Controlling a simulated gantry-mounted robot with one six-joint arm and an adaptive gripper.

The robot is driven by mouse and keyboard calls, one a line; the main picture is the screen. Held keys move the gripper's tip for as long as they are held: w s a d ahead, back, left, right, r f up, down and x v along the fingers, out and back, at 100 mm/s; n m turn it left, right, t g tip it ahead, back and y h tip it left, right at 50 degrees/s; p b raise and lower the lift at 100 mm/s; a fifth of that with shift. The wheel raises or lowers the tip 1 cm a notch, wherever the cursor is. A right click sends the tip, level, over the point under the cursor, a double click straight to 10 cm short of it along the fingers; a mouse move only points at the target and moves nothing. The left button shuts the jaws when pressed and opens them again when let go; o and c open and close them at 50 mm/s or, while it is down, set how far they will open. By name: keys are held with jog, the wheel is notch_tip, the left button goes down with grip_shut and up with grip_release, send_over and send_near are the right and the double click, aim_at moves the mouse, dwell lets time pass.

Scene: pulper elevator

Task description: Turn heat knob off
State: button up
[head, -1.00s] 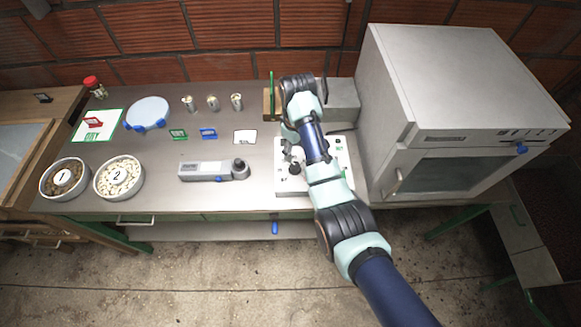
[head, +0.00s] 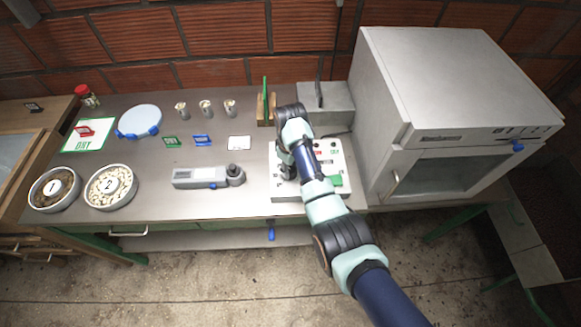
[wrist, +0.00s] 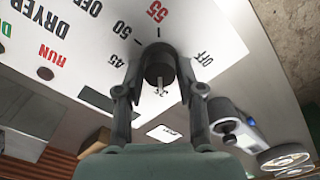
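A black round knob (wrist: 160,63) stands on the white control panel in the wrist view. A dial of numbers including 45, 50 and a red 55 surrounds it, and a small pale pointer sits at the knob's lower side. In the head view, my gripper (head: 287,170) is over the left part of the control panel (head: 282,194). My arm hides the knob there.
A grey oven-like box (head: 455,110) stands right of the panel. A grey handheld device (head: 200,177) lies left of it, also seen in the wrist view (wrist: 230,117). Behind the panel are a wooden holder (head: 266,108) and a grey block (head: 328,106).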

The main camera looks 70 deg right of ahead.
grip_shut()
jog(key=shift+r+n+p, duration=0.1)
jog(key=shift+n+p, duration=0.2)
jog(key=shift+r+n+p, duration=0.1)
jog(key=shift+n+p, duration=1.05)
jog(key=shift+n, duration=0.05)
jog(key=n+p, duration=0.2)
jog(key=n, duration=0.1)
jog(key=shift+n, duration=0.3)
jog(key=n+p, duration=0.1)
jog(key=n, duration=0.4)
jog(key=shift+p, duration=0.35)
jog(key=n+p, duration=0.1)
jog(key=n, duration=0.5)
jog(key=shift+f, duration=0.2)
jog(key=shift+n, duration=0.3)
